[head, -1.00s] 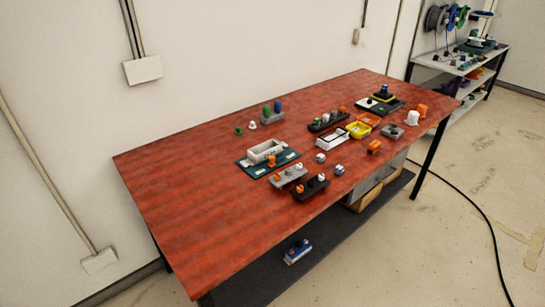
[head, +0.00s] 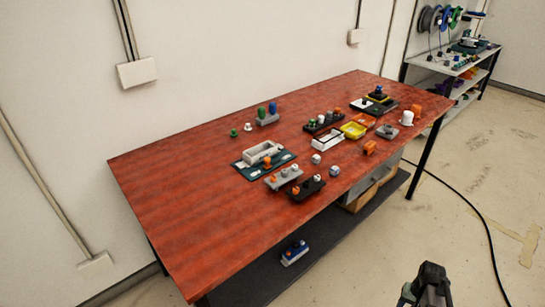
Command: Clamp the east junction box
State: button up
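A pale grey open box (head: 264,151), which looks like a junction box, sits on a dark teal plate (head: 246,171) near the middle of the red table. An orange piece (head: 267,162) stands at its front side. No label shows, so I cannot tell whether it is the east one. The dark end of my arm, my gripper (head: 430,280), shows at the bottom right, over the floor and well apart from the table. Its fingers cannot be made out.
The red table (head: 180,200) holds a grey block (head: 284,179) and a black block (head: 307,188) with pegs, a white tray (head: 328,140), a yellow tray (head: 353,131) and several small parts. The table's left part is clear. A cable (head: 470,205) lies on the floor.

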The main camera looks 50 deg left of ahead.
jog(key=w+a+r+n+t+y, duration=0.1)
jog(key=w+a+r, duration=0.4)
jog(key=a+r, duration=0.35)
jog(key=w+a+r+n+t, duration=0.1)
jog(key=w+a+r, duration=0.4)
jog(key=a+r, duration=0.4)
jog(key=w+a+r+n+t+y, duration=0.1)
jog(key=a+r+n+t+y, duration=0.1)
jog(key=a+r, duration=1.45)
notch_tip(320, 180, up, 14)
jog(key=n+g+y, duration=0.1)
jog(key=n+g, duration=0.1)
jog(key=n, duration=0.5)
send_over(268, 159)
jog(key=s+d, duration=0.2)
jog(key=d, duration=0.3)
jog(key=shift+y, duration=0.3)
jog(key=x, duration=0.8)
jog(key=w+x, duration=0.1)
jog(key=x, duration=0.4)
jog(key=shift+d+f, duration=0.1)
jog(key=shift+d, duration=0.1)
jog(key=shift+c, duration=0.3)
grip_shut()
